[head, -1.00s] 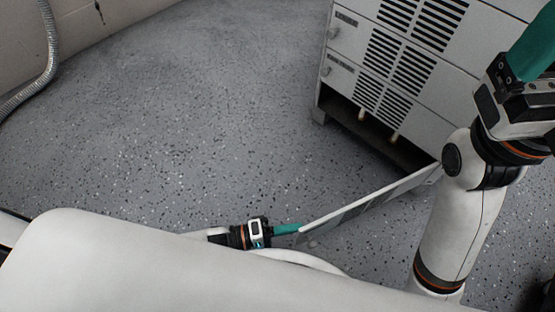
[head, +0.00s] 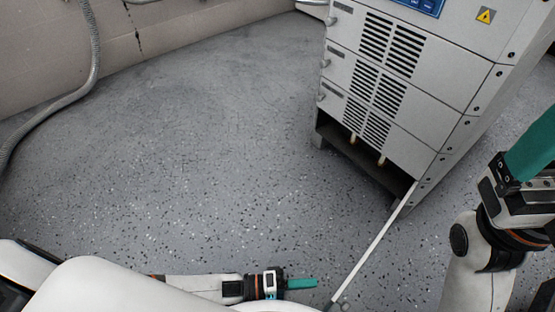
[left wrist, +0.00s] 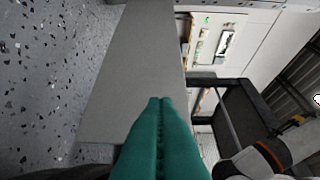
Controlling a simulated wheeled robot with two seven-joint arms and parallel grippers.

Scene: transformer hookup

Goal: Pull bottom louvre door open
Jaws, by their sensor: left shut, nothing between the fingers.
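The bottom louvre door (head: 375,247) stands swung out from the cabinet, seen nearly edge-on, with its free end near the bottom of the head view. A small dark knob shows at that end. The dark bottom compartment (head: 345,153) is uncovered. My left gripper (head: 312,283) is shut and empty, just left of the door's free end. In the left wrist view its teal fingers (left wrist: 158,103) overlap the grey door panel (left wrist: 140,55); I cannot tell whether they touch it. My right gripper (head: 535,145) is at the right edge, its fingertips cut off.
The grey cabinet (head: 455,85) has louvred panels above the open compartment and small handles on its left edge. A corrugated hose (head: 93,60) runs along the wall at left. The speckled floor (head: 200,150) left of the cabinet is clear.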

